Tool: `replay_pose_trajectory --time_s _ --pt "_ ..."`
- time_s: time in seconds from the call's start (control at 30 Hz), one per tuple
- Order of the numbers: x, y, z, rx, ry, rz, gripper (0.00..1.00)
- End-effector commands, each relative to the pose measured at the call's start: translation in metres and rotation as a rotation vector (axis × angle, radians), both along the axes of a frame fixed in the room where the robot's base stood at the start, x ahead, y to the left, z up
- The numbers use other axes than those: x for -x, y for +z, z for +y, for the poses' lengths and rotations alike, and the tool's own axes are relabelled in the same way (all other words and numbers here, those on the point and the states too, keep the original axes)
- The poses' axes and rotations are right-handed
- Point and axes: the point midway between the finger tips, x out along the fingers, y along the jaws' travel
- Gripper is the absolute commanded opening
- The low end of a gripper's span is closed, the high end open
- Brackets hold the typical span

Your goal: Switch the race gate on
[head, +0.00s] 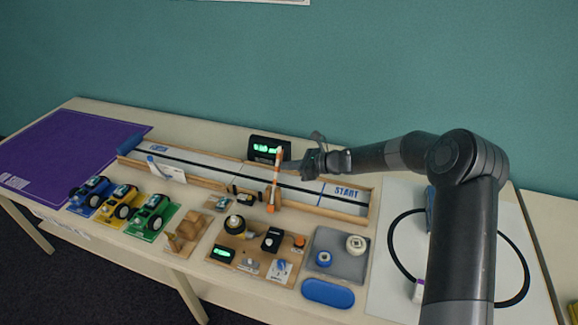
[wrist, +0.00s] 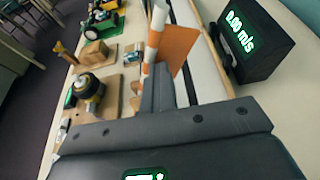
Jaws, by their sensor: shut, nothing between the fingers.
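A black display box (head: 267,147) with green lit digits stands behind the wooden race track (head: 336,204). In the wrist view the box (wrist: 262,45) reads about 0.00 m/s. An orange and white striped post (head: 275,172) with an orange panel stands at the track in front of the box. The post (wrist: 154,38) and panel (wrist: 180,46) also show in the wrist view. My gripper (head: 296,165) is shut and empty, just right of the post. Its fingers (wrist: 160,85) hide part of the post's foot, so I cannot tell whether they touch. I cannot make out a switch.
Three toy cars (head: 148,216) stand at left beside a purple mat (head: 62,158). A wooden board (head: 230,262) with a knob and small parts lies in front of the track. A grey tray (head: 345,266), blue case (head: 327,293) and white sheet (head: 388,262) with a black loop lie right.

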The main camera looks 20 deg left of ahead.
Motion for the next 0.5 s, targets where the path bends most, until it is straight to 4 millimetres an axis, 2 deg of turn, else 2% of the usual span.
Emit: replay_pose_trajectory --time_s 0.03,0.3,0.5 --pt "0.003 0.004 0.005 -0.007 0.009 0.0 0.0" --pt "0.003 0.019 0.006 -0.01 0.01 -0.002 0.0" --pt "0.004 0.022 0.002 -0.011 0.008 -0.001 0.0"
